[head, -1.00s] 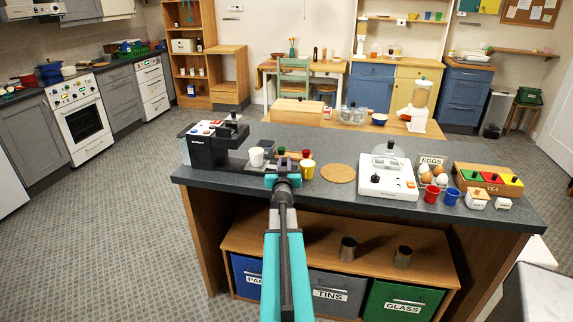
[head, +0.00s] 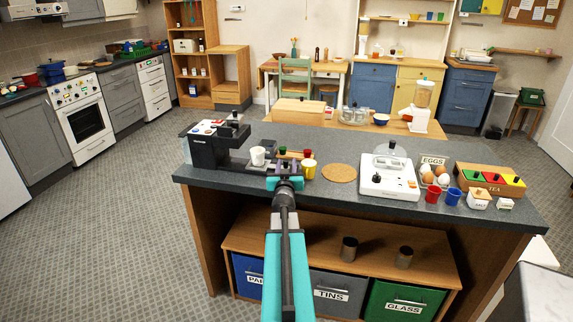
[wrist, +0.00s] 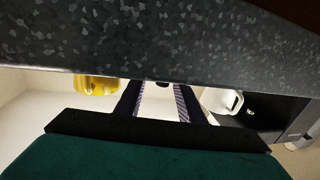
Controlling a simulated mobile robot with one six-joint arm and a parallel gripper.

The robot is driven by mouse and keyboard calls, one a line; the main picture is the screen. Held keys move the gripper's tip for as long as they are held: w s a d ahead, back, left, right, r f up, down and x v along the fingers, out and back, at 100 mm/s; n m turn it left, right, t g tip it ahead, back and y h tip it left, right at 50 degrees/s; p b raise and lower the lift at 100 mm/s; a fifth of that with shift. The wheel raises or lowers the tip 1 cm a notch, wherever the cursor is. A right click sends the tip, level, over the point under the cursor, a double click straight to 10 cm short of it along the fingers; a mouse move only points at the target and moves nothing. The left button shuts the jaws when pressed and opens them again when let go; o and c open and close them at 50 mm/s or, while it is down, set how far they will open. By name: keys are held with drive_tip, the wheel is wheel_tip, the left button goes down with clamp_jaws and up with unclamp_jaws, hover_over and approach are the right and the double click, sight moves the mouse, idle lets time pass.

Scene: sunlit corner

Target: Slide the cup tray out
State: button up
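The coffee machine (head: 208,151) stands at the left end of the grey counter, black with a pale top. A dark, low cup tray (head: 236,165) extends right from its base, with a white cup (head: 257,156) on it. My gripper (head: 286,166) is at the counter's front edge, just right of the white cup. In the wrist view its two fingers (wrist: 158,100) are apart with a pale gap between them, so it is open. The tray (wrist: 262,112) and the white cup (wrist: 222,101) show at the right there. Whether the fingers touch the tray is hidden.
A yellow cup (head: 309,169) stands close right of my gripper, and small red and green items sit behind it. A cork mat (head: 339,173), a white appliance (head: 388,180), an egg holder and red and blue cups stand farther right. The counter edge lies under my gripper.

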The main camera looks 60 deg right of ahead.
drive_tip(key=shift+b+v, duration=0.4)
drive_tip(key=shift+v, duration=2.75)
drive_tip(key=shift+s+a+r+p, duration=0.1)
drive_tip(key=shift+r+p, duration=0.05)
drive_tip(key=shift+p, duration=0.8)
drive_tip(key=a+p, duration=0.1)
drive_tip(key=p, duration=0.3)
drive_tip(key=shift+s, duration=0.3)
drive_tip(key=p, duration=0.2)
drive_tip(key=a+p, duration=0.1)
drive_tip(key=p, duration=0.2)
drive_tip(key=shift+s+a, duration=0.15)
drive_tip(key=shift+s, duration=0.1)
drive_tip(key=shift+p+v, duration=1.4)
drive_tip(key=shift+p, duration=0.6)
